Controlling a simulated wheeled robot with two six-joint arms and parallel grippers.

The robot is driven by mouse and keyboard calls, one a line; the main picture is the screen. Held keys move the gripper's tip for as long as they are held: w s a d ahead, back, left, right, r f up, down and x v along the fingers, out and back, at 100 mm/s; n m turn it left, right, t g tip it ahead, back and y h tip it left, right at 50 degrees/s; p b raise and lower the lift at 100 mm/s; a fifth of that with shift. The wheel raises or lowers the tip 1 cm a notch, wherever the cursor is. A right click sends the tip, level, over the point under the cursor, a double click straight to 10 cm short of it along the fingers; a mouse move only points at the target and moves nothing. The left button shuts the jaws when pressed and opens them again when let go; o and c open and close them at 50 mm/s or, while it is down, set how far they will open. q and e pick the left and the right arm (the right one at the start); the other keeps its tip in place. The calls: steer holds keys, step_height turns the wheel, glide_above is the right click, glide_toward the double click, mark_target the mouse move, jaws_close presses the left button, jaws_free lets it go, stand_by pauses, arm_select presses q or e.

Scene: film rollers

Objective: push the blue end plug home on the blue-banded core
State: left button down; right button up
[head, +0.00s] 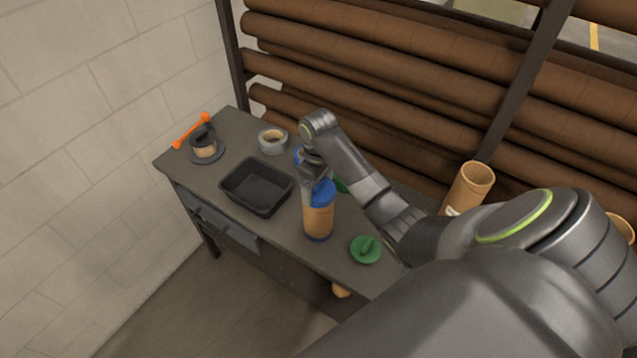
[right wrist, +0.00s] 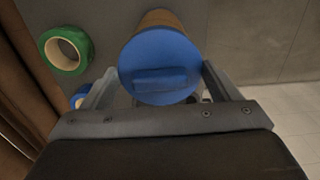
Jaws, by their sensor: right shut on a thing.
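The blue-banded core (head: 318,221) is a tan tube standing upright near the table's front edge, with blue at its foot. The blue end plug (head: 323,192) sits at its top; I cannot tell whether a gap is left between them. In the right wrist view the plug (right wrist: 160,60) is a round blue disc with a raised grip bar, and the core (right wrist: 158,18) shows behind it. My right gripper (head: 314,181) is over the core's top, its fingers (right wrist: 158,85) on either side of the plug, shut on it. My left gripper is out of view.
A black tray (head: 232,191) stands left of the core. A green plug (head: 365,250) lies to the right. A grey tape roll (head: 272,140) and a dark reel (head: 205,148) are farther back. A green roll (right wrist: 47,48) is beside the core. Brown rolls (head: 380,60) fill the rack behind.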

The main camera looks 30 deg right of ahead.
steer(key=o, duration=0.9)
stand_by(0.3)
